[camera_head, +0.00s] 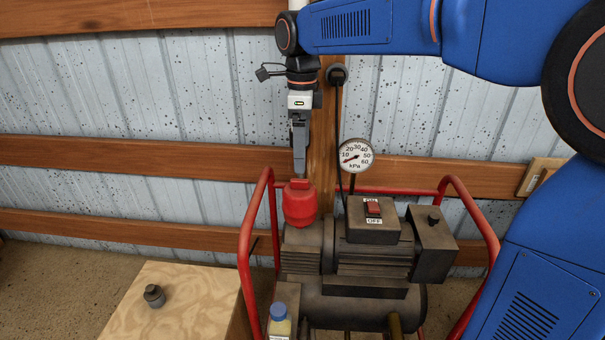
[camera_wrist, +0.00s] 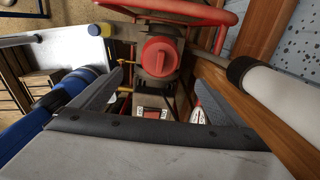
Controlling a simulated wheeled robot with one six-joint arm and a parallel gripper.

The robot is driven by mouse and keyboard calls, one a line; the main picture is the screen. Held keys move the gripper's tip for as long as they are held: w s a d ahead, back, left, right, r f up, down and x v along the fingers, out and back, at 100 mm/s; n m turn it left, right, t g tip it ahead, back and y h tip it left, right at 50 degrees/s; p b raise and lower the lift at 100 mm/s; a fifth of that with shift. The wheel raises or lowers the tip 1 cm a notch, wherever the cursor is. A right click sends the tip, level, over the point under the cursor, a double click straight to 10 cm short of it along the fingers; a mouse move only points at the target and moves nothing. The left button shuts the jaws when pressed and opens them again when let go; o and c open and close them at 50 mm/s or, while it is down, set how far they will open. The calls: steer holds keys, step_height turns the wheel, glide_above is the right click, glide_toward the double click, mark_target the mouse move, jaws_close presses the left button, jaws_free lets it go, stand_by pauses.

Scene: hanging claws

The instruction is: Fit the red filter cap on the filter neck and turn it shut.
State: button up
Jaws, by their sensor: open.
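The red filter cap (camera_head: 299,206) stands upright on top of the compressor's left end. It hides the filter neck, and I cannot tell whether it is turned shut. My gripper (camera_head: 300,172) points down just above the cap, with its tip close to the raised grip on top. The wrist view shows the round cap (camera_wrist: 151,68) with its ridge from above. The open fingers lie to either side of it in that picture, with nothing held. Whether a finger touches the ridge is unclear.
The compressor (camera_head: 372,262) sits inside a red tube frame (camera_head: 246,235). A pressure gauge (camera_head: 355,155) and a wooden post are close right of my gripper. A dark fitting (camera_head: 154,296) rests on a wooden box (camera_head: 190,290).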

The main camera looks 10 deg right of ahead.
mark_target(303, 181)
step_height(303, 181, down, 17)
steer(key=shift+r, duration=0.2)
stand_by(0.4)
steer(key=c, duration=1.6)
steer(key=m, duration=0.3)
steer(key=shift+s, duration=0.15)
steer(key=o, duration=1.8)
steer(key=shift+m, duration=0.5)
steer(key=shift+c, duration=0.2)
steer(key=shift+r, duration=0.1)
steer(key=shift+r, duration=2.95)
steer(key=shift+d, duration=0.1)
